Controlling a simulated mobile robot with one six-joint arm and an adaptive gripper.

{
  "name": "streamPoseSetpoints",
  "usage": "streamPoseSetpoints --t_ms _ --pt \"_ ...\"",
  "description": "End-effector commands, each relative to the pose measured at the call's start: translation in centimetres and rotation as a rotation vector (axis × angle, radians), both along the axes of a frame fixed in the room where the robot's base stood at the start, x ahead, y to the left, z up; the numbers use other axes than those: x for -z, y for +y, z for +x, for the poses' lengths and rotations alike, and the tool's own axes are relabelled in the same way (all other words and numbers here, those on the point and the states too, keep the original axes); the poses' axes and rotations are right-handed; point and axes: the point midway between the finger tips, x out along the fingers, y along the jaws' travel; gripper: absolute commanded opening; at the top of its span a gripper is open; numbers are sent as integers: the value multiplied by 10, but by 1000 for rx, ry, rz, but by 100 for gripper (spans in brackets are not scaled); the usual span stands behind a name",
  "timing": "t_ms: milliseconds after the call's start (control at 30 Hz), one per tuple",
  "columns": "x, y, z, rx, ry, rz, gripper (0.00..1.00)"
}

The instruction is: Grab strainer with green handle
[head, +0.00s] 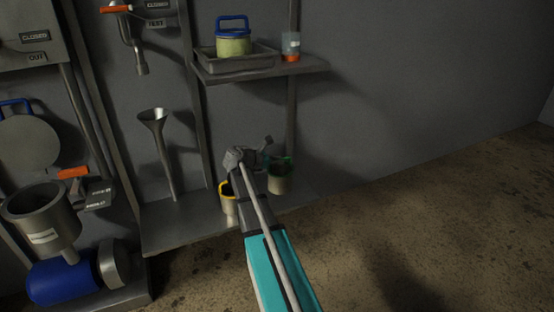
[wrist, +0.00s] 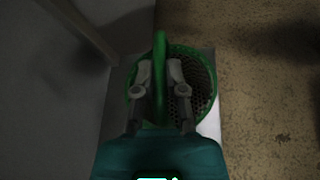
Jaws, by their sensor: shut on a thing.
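The strainer with the green handle (head: 281,178) stands at the right end of the low shelf in the head view. In the wrist view the strainer (wrist: 202,80) shows from above, with a green rim, a perforated dark inside and a green handle (wrist: 160,55) rising across it. My gripper (wrist: 160,78) is shut on the green handle, one finger on each side. In the head view my gripper (head: 264,160) is at the strainer, and my arm hides part of the area in front of it.
A strainer with a yellow handle (head: 228,203) stands just left on the low shelf (head: 165,228). A metal funnel (head: 155,140) is further left. Above, an upper shelf (head: 265,72) bears a tray with a blue-handled strainer (head: 234,40) and a jar (head: 290,44). The floor at right is clear.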

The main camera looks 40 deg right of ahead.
Motion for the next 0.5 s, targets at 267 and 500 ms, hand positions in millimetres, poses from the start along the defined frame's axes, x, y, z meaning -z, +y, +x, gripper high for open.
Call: streamPoseSetpoints --t_ms 267,500 --pt "-39 3 -30 1 1 -1 0" --pt "-61 7 -76 1 1 -1 0"
